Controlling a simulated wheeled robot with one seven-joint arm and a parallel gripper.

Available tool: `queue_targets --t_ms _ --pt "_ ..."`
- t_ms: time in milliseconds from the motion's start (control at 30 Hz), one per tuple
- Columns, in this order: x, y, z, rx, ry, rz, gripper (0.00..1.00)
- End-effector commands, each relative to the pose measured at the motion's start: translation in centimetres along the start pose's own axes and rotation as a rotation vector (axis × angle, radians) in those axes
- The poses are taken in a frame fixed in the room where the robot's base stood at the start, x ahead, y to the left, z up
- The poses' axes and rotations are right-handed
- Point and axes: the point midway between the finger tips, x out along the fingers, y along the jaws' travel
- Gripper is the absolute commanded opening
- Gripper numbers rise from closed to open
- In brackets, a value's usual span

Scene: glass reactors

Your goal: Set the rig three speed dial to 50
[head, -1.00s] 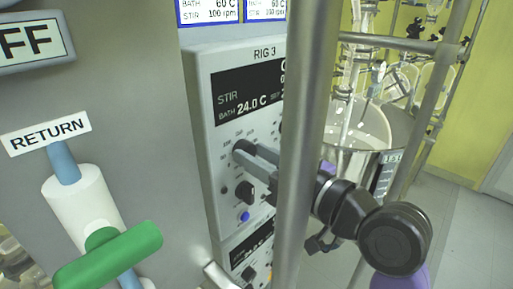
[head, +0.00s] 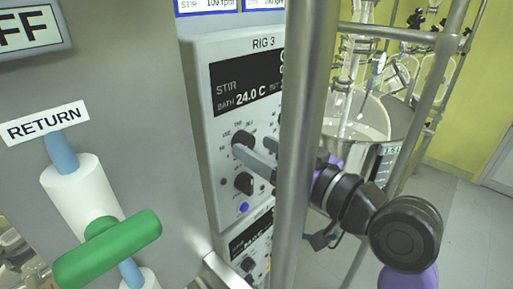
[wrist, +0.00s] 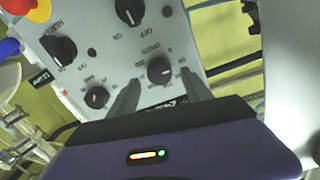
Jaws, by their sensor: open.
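The RIG 3 control box (head: 200,120) stands left of a steel post in the head view, its STIR display (head: 245,84) showing an unreadable setting. A black dial (head: 243,139) with a printed scale sits below the display. My gripper (head: 254,156) is open, a grey finger at that dial's lower right; the post hides part of it. In the wrist view, the two fingers of my gripper (wrist: 160,84) point at the panel, with a black dial (wrist: 160,71) between their tips. I cannot tell whether they touch it. The dial's exact setting is too small to read.
A steel post (head: 305,120) stands close in front of the panel. A lower black knob (head: 244,183) and a blue button (head: 244,208) are near the fingers. Several other knobs show in the wrist view, including a large one (wrist: 60,50). A green-handled valve (head: 110,245) is at left.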

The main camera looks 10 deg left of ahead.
Motion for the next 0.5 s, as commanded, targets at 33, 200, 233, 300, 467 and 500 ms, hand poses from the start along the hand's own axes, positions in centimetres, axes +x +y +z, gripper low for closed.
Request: queue_targets --t_ms 33,200,233,300,467,500 --pt "-0.9 0.1 0.2 -0.001 0.003 0.003 0.58" --pt "-3.7 0.1 0.2 -0.002 0.004 0.003 0.58" --pt "-4.2 0.1 0.2 -0.002 0.003 0.003 0.58" --pt "-5.1 0.1 0.2 -0.001 0.003 0.003 0.58" --pt "-6.3 0.0 0.1 -0.001 0.002 0.001 0.58" --pt "-6.4 0.0 0.1 -0.001 0.002 0.001 0.58"
